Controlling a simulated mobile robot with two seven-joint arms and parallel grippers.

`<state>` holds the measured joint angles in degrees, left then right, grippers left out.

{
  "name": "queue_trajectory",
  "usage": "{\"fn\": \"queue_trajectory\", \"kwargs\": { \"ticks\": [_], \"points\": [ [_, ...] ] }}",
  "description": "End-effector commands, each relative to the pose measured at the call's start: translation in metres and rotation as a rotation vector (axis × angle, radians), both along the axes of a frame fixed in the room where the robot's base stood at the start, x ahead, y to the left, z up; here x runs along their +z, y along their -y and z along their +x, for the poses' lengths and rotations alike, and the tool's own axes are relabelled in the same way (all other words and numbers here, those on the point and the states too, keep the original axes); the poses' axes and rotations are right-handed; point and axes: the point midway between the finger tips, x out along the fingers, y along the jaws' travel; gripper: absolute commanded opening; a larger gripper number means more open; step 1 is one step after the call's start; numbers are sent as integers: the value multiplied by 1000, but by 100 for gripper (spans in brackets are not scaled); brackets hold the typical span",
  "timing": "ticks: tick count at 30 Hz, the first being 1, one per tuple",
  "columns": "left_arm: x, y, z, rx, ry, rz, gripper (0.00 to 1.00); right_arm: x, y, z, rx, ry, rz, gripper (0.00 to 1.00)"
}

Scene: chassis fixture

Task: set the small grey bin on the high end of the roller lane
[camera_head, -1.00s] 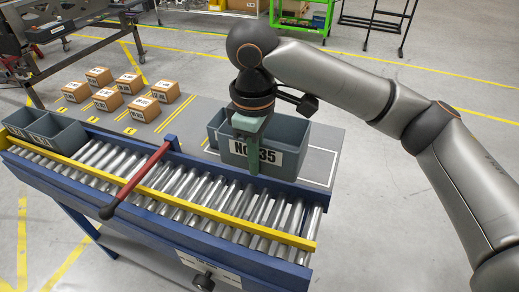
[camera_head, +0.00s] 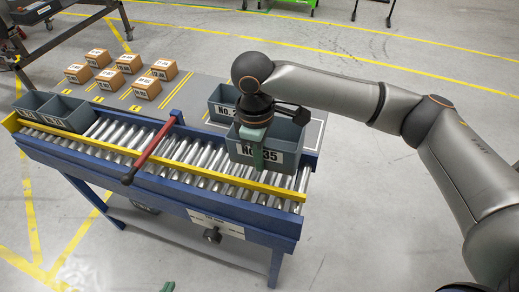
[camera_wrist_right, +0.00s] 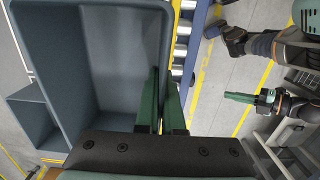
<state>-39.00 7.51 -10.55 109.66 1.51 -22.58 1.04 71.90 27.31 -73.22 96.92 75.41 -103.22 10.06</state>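The small grey bin (camera_head: 240,149), labelled with a number ending in 35, is at the right end of the roller lane (camera_head: 198,153), over the rollers behind the yellow rail. It looks level; I cannot tell whether its base touches the rollers. My right gripper (camera_head: 257,150) comes down on its near wall. In the right wrist view its green fingers (camera_wrist_right: 160,105) are closed on that wall, one inside and one outside; the visible inside of the bin (camera_wrist_right: 120,60) is empty. My left gripper (camera_wrist_right: 240,97) shows at the right of that view, away from the bin; its finger gap is unclear.
A second grey bin (camera_head: 221,103) stands just behind on the grey bench. Two grey bins (camera_head: 66,112) sit at the lane's left end. A red bar (camera_head: 150,153) crosses the lane mid-way. Several cartons (camera_head: 146,88) stand on the bench. Rollers between bar and held bin are clear.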

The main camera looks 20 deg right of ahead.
Motion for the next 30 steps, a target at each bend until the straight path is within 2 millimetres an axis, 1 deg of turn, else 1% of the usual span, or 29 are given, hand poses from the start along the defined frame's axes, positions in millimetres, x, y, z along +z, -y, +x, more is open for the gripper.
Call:
{"fn": "queue_trajectory", "kwargs": {
  "ticks": [3,4,6,10,12,16,27,28,30],
  "points": [
    [0,0,0,0,1,0,0,-12,1,-1,0,-2,0,0],
    [-7,0,1,0,2,0,0,-19,1,-1,0,-1,0,0],
    [-15,0,1,0,5,-1,0,-27,1,-1,0,0,0,0],
    [-26,0,1,0,3,-1,0,-36,2,-1,0,1,-1,0],
    [-19,0,0,-1,-1,1,0,-35,2,-2,0,-2,0,0],
    [-16,0,1,-1,1,1,0,-41,2,-1,-1,0,1,0],
    [-15,0,1,-1,3,0,0,-44,2,-2,0,-1,1,0],
    [-15,0,1,-1,3,0,0,-44,2,-2,0,-1,1,7],
    [-15,0,1,-1,3,0,0,-44,2,-1,0,0,0,15]
  ]
}}
